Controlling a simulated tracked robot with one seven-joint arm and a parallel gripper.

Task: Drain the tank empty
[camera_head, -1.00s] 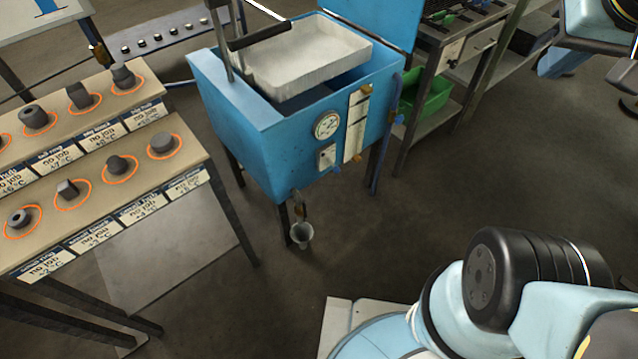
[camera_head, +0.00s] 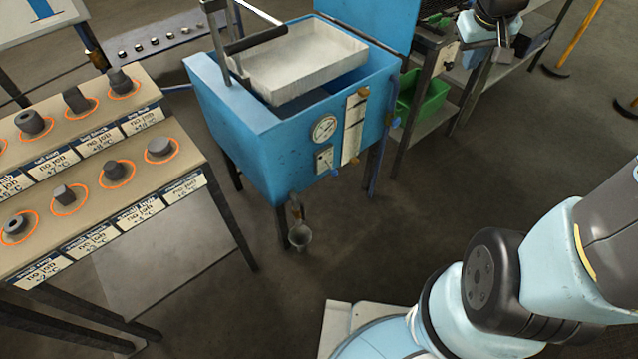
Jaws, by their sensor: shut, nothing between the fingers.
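The blue tank (camera_head: 262,150) stands on dark legs at centre, its lid raised at the back. A white tray (camera_head: 298,66) sits in its open top. On its front are a round gauge (camera_head: 324,128), a small plate (camera_head: 324,158) and a pale sight-level strip (camera_head: 353,128). The water level cannot be made out. My gripper (camera_head: 503,58) is at the upper right, right of the tank and apart from it, shut and empty.
A bench (camera_head: 215,160) with several dark samples on orange rings stands at left. A green bin (camera_head: 430,100) sits on a shelf under the bench right of the tank. A switch panel (camera_head: 160,42) lies behind left. The floor (camera_head: 420,215) before the tank is clear.

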